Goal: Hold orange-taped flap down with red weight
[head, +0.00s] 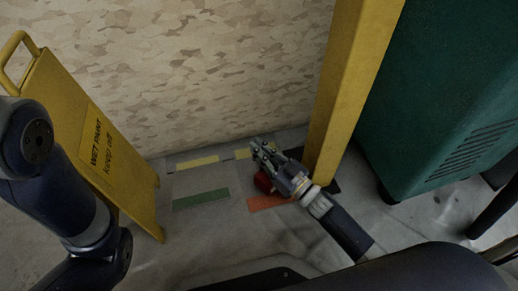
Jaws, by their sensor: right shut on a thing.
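My right gripper (261,165) reaches in from the lower right and is shut on the red weight (263,183). The weight is small and partly hidden by the fingers. The orange tape strip (268,203) lies on the floor sheet just below the weight in the picture, partly covered by my right arm. I cannot tell whether the weight touches the sheet. My left arm shows at the left edge, but its gripper is out of view.
A green tape strip (201,200) and yellow strips (197,162) mark the sheet. A yellow wet-paint sign (112,170) stands left. A yellow post (350,85) and a dark green cabinet (440,90) stand right. A patterned wall (200,70) closes the back.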

